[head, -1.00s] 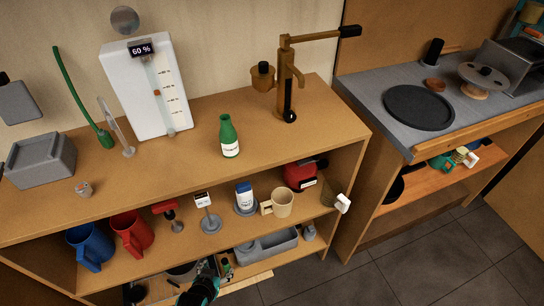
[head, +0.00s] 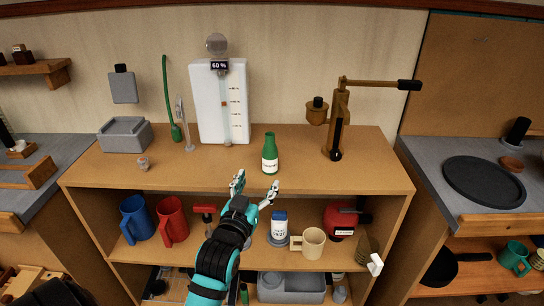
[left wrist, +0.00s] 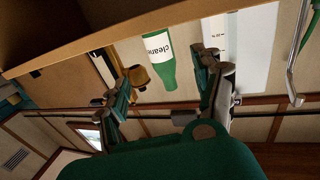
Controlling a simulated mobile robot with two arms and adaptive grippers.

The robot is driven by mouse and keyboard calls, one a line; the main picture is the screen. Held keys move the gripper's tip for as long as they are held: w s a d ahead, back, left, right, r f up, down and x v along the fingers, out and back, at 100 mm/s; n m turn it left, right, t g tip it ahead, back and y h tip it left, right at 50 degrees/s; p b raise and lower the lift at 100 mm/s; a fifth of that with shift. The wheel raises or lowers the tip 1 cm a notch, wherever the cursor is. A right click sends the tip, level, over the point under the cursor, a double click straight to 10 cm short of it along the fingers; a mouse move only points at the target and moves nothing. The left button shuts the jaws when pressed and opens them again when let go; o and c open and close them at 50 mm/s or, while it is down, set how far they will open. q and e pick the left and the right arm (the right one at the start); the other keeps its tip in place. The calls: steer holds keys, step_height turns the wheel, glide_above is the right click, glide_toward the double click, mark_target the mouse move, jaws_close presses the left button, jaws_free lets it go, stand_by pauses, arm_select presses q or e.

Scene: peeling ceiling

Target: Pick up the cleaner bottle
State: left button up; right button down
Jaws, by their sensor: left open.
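The cleaner bottle (head: 270,155) is green with a white label and stands upright on the wooden shelf top (head: 330,178). It also shows in the left wrist view (left wrist: 160,62), where the label reads "cleane". My left gripper (head: 256,186) is open, just in front of and slightly below the bottle, near the shelf's front edge. In the left wrist view the bottle appears between the two fingers, with nothing held. The bottle's lower end is hidden by the shelf edge there. My right gripper is not in view.
A white tank (head: 219,103) marked 60 % stands behind the bottle to the left. A bronze lever press (head: 338,120) stands to the right. A blue mug (head: 137,219), a red mug (head: 172,220) and a beige mug (head: 313,242) are on the shelf below. The top around the bottle is clear.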

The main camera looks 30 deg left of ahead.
mark_target(268, 163)
arm_select(q)
steer(key=x, duration=0.4)
steer(key=shift+w+r, duration=0.1)
steer(key=shift+w, duration=0.35)
steer(key=shift+w+a+p, duration=0.15)
steer(key=shift+w+p, duration=0.15)
steer(key=shift+w, duration=0.2)
steer(key=p+x, duration=0.1)
steer(key=x, duration=0.3)
steer(key=shift+w+a, duration=0.1)
steer(key=shift+a, duration=0.1)
steer(key=shift+w+a, duration=0.15)
steer(key=shift+w, duration=0.25)
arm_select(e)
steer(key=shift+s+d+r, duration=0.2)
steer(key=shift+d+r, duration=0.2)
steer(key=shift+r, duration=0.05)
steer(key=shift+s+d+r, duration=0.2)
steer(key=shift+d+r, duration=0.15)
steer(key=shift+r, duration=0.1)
arm_select(q)
steer(key=shift+s, duration=0.1)
steer(key=shift+c, duration=1.2)
jaws_close()
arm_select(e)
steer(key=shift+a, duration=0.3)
